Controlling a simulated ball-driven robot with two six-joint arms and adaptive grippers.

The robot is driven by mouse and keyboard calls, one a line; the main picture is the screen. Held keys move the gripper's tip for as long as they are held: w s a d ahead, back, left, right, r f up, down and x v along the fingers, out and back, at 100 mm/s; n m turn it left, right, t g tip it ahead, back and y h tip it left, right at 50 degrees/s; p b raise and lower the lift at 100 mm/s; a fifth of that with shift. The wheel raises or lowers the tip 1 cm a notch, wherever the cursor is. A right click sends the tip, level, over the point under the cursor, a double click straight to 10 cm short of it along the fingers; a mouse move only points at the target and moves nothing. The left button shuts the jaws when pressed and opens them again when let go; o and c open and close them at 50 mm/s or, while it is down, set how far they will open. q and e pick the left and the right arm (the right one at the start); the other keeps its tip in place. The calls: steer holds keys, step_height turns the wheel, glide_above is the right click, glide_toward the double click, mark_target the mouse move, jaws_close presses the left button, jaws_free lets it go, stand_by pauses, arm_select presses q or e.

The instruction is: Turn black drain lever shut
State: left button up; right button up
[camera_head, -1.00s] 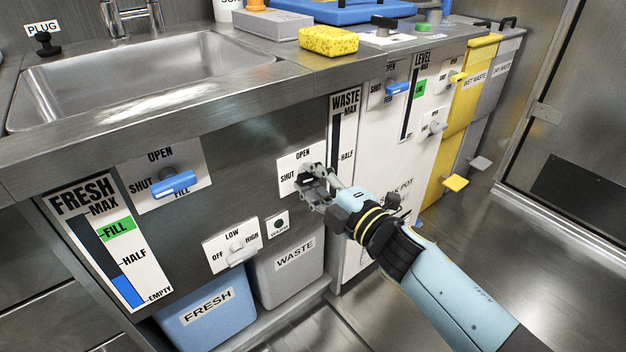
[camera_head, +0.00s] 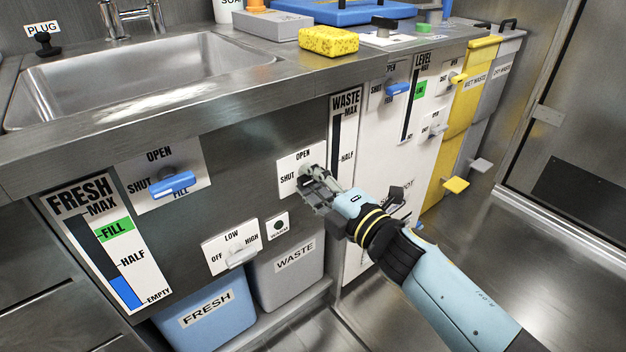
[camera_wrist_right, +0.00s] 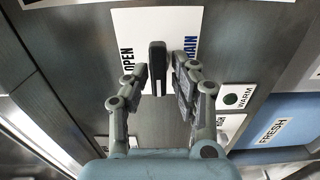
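The black drain lever (camera_wrist_right: 157,62) is on a white plate (camera_wrist_right: 135,25) marked OPEN and DRAIN in the right wrist view. It stands between the two fingers of my right gripper (camera_wrist_right: 158,76), with a small gap on each side. In the head view the same plate (camera_head: 287,164) reads OPEN at the top and SHUT at the left. There my right gripper (camera_head: 313,180) covers most of the lever, so its setting is hard to read. My left gripper is out of view.
A blue fill lever (camera_head: 172,184) is to the left, and a grey LOW/HIGH knob (camera_head: 240,256) is below. The steel counter edge (camera_head: 200,115) overhangs above. Blue FRESH (camera_head: 205,318) and grey WASTE (camera_head: 290,280) containers stand underneath. Open floor lies to the right.

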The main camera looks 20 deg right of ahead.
steer(key=shift+o, duration=0.9)
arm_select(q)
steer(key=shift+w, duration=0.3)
arm_select(e)
steer(key=v, duration=1.2)
